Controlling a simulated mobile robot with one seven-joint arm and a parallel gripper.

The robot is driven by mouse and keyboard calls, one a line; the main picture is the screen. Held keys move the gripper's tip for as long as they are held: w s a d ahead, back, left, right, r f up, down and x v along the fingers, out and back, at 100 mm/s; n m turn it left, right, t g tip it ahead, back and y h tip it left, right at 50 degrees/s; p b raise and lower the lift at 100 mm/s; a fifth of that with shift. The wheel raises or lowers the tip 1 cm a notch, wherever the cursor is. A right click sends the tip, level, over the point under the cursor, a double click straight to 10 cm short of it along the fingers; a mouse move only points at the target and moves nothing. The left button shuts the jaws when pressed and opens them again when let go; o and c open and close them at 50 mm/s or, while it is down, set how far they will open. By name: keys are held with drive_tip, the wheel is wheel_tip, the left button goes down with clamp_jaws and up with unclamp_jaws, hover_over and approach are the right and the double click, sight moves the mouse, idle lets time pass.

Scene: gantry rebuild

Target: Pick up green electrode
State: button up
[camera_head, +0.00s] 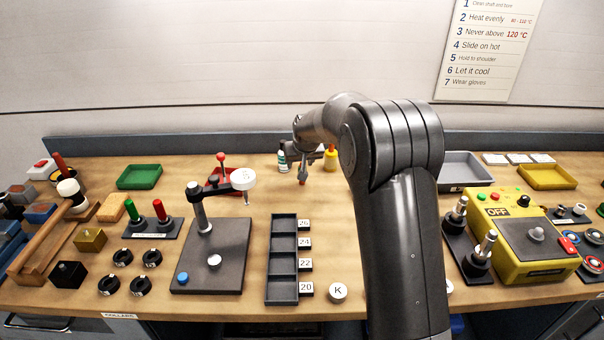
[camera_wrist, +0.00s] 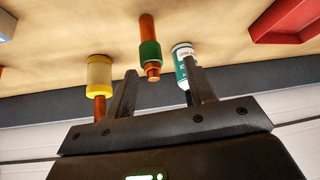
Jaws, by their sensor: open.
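The green electrode (camera_wrist: 149,50) is a copper-coloured rod with a green band and a narrower stepped tip. I cannot tell whether the rod lies fully between the fingers in depth. In the head view my gripper (camera_head: 303,166) is small and partly hidden by my arm, over the back of the bench. An orange-brown end (camera_head: 302,181) shows just below it; the green band is not clear there.
A red tray (camera_wrist: 285,22) lies nearby. In the head view a test stand (camera_head: 212,250) and a black slotted rack (camera_head: 283,262) stand in front.

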drive_tip(key=x, duration=0.3)
drive_tip(key=d+x, duration=0.1)
drive_tip(key=x, duration=0.1)
drive_tip(key=shift+s+f, duration=0.2)
drive_tip(key=shift+f, duration=0.1)
clamp_jaws()
